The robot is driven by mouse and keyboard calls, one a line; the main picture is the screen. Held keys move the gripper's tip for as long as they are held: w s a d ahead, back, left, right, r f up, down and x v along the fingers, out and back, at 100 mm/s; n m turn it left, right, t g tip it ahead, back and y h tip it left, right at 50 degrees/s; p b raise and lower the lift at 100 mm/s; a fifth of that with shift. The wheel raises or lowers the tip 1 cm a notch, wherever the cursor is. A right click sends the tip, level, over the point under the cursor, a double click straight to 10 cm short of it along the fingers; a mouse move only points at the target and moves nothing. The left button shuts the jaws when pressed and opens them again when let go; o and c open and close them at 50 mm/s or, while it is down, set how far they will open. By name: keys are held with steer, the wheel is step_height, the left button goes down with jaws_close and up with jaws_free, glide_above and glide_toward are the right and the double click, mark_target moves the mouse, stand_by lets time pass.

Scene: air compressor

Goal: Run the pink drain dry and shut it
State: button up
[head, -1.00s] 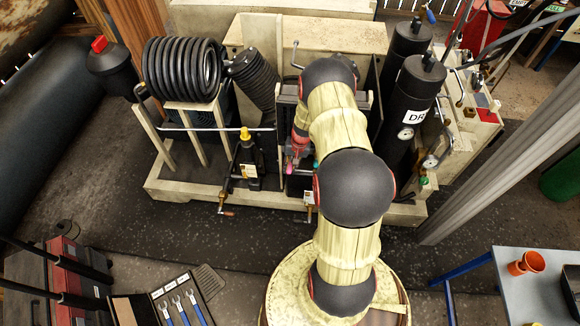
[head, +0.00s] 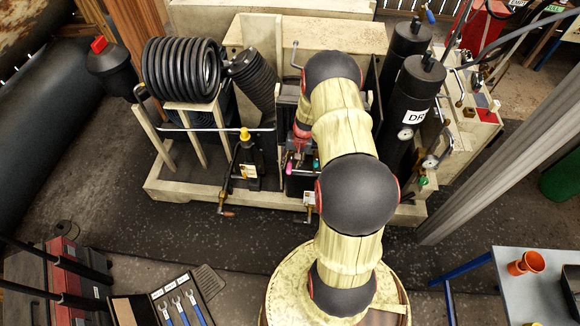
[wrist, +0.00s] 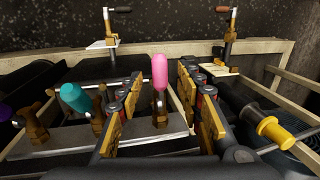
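The pink drain handle (wrist: 159,75) stands upright on a brass valve body (wrist: 158,106) in the wrist view. In the head view the pink handle (head: 288,169) is a small spot beside my arm. My gripper (wrist: 161,90) is open, with one finger on each side of the pink handle in the picture; gaps show on both sides. I cannot tell how far beyond the fingertips the handle is. A teal handle (wrist: 74,100) and a purple handle (wrist: 5,112) are to the left, tilted. No water stream is visible.
A black bottle with a yellow cap (head: 247,158) stands left of the valves; its yellow cap (wrist: 274,130) shows at right in the wrist view. Crank-like handles (wrist: 117,25) (wrist: 230,30) rise beyond. Dark cylinders (head: 412,95) stand right of my arm. A frame rail crosses behind the valves.

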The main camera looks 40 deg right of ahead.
step_height(320, 180, up, 8)
steer(key=s+d, duration=0.1)
steer(key=shift+r, duration=0.2)
steer(key=shift+s, duration=0.1)
